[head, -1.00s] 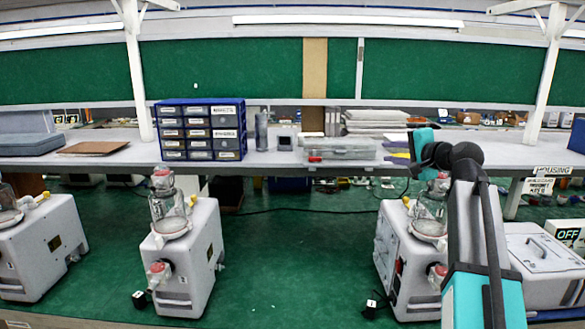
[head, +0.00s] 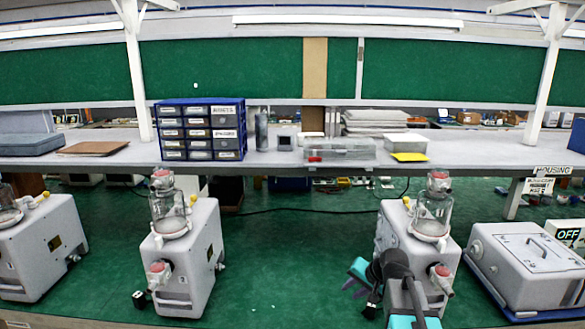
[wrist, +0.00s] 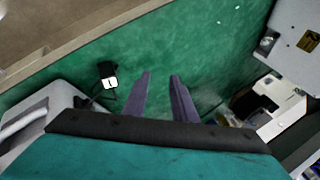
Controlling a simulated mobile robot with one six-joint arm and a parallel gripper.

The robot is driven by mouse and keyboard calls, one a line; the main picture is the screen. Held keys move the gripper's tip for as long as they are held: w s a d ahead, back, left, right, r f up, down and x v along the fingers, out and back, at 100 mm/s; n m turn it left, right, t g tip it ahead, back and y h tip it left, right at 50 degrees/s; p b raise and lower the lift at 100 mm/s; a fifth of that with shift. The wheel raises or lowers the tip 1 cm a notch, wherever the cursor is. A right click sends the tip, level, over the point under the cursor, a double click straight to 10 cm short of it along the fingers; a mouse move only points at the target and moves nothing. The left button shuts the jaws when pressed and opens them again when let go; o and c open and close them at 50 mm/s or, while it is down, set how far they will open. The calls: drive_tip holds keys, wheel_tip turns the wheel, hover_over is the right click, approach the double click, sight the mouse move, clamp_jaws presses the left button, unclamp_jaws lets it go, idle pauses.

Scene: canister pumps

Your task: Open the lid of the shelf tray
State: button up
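The shelf tray (head: 340,150), a shallow see-through box with something red inside at its left, sits on the shelf near its front edge. Its lid appears flat and closed on top. My gripper (head: 350,288) is low in front of the right-hand pump, well below the tray and apart from it. In the wrist view my gripper (wrist: 160,74) shows two purple fingers parted, with nothing between them but green bench surface. The tray does not show in the wrist view.
A blue drawer cabinet (head: 200,130) stands left of the tray. A white box (head: 404,142) and a yellow pad (head: 409,157) lie to its right. Canister pumps (head: 185,258) stand on the green bench below, with clear green surface between them. A black plug (wrist: 107,76) lies on the bench.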

drive_tip(key=s+a+f+n+g+h+b, duration=0.1)
drive_tip(key=s+f+g, duration=0.5)
drive_tip(key=s+f, duration=1.6)
drive_tip(key=s+a+f+n+g+h+b, duration=0.1)
drive_tip(key=s+f+n+g, duration=0.4)
drive_tip(key=s+f, duration=1.7)
drive_tip(key=shift+s+a+f+g+h+b, duration=0.2)
drive_tip(key=shift+s+f+g+h+b, duration=0.3)
drive_tip(key=shift+s+b, duration=0.65)
drive_tip(key=shift+w+r, duration=0.2)
